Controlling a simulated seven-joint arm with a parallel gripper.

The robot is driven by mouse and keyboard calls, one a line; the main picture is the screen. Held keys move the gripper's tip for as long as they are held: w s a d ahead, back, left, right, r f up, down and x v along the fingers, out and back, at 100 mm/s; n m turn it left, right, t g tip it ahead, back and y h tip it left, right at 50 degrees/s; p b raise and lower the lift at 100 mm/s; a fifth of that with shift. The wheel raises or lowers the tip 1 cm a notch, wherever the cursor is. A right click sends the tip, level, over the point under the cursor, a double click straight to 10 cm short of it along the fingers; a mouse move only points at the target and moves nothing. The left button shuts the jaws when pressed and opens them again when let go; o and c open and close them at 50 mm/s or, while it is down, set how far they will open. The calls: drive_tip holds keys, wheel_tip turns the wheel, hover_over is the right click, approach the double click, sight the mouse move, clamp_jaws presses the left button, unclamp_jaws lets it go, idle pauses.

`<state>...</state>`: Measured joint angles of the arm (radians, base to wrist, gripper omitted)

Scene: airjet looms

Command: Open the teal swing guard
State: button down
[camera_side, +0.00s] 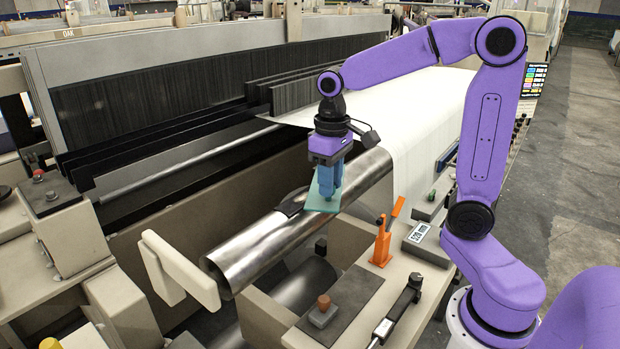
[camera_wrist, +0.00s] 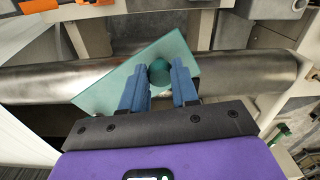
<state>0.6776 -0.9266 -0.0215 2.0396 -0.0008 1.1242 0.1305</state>
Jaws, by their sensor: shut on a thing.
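The teal swing guard (camera_side: 322,197) is a flat translucent plate lying over the steel roller (camera_side: 262,240) in the side view. In the wrist view the guard (camera_wrist: 110,88) stretches at a slant across the roller, with a round teal knob (camera_wrist: 159,72) on it. My gripper (camera_side: 327,188) points down at the guard. In the wrist view its blue fingers (camera_wrist: 160,84) stand on both sides of the knob and are shut on it. A dark bracket (camera_side: 291,203) sits on the roller beside the guard's left edge in the side view.
An orange lever (camera_side: 384,240) and a small display box (camera_side: 419,234) stand on the beige ledge to the right of the roller. White fabric (camera_side: 420,115) runs behind the gripper. A beige angled bracket (camera_side: 178,268) stands at the roller's near end.

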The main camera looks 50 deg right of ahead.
drive_tip(key=s+d+n, duration=0.5)
drive_tip(key=d+n, duration=0.3)
drive_tip(key=d, duration=0.2)
drive_tip(key=shift+s, duration=0.15)
drive_tip(key=shift+d+r, duration=0.1)
drive_tip(key=c, duration=0.8)
unclamp_jaws()
drive_tip(key=shift+c, duration=0.2)
wheel_tip(320, 180, up, 17)
drive_tip(key=shift+r, duration=0.2)
